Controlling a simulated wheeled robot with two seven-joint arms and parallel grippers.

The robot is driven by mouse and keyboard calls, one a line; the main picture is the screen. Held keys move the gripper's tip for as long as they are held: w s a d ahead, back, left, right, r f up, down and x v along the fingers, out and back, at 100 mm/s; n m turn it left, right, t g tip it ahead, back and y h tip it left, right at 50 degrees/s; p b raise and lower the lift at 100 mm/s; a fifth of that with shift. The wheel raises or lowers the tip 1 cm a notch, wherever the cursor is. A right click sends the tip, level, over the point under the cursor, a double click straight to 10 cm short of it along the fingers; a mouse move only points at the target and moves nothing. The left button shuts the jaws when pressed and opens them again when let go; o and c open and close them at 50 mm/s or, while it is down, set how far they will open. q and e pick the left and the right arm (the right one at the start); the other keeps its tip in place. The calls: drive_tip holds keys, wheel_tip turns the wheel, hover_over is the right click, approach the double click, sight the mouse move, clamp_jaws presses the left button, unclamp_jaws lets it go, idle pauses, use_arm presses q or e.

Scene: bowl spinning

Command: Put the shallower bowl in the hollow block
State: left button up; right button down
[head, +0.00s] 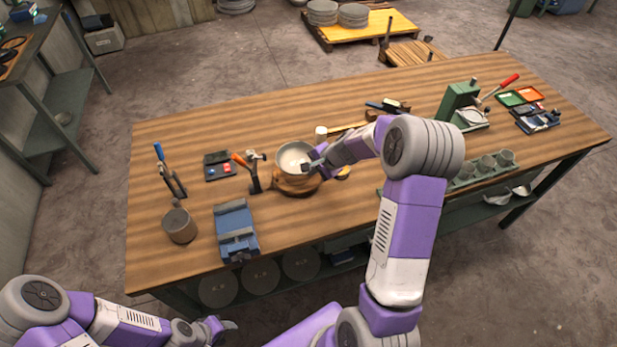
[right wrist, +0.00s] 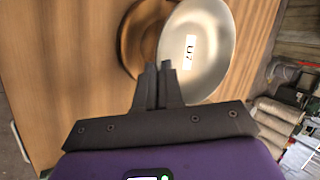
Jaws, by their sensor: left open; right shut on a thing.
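A pale metal bowl (head: 292,157) is over the round wooden hollow block (head: 297,187) near the middle of the bench. In the right wrist view the bowl (right wrist: 212,60) bears a white label and partly covers the brown block (right wrist: 134,42). My right gripper (head: 313,165) is shut on the bowl's near right rim; its fingertips show in the right wrist view (right wrist: 158,68). The bowl sits offset from the block in that view; I cannot tell whether they touch. My left gripper (head: 226,326) is open and empty, low in front of the bench.
A white cylinder (head: 321,133) is behind. Metal bowls (head: 497,197) lie on the lower shelf at right. The bench's back left is clear.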

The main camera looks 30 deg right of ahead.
sight(312, 186)
drive_tip(key=shift+w+f, duration=0.25)
drive_tip(key=shift+f, duration=0.6)
wheel_tip(312, 186, down, 3)
drive_tip(key=shift+s+f+b, duration=0.1)
drive_tip(key=shift+b, duration=0.6)
drive_tip(key=shift+f+b, duration=0.5)
drive_tip(key=shift+b, duration=0.15)
drive_tip(key=c, duration=1.3)
unclamp_jaws()
drive_tip(key=shift+f, duration=0.1)
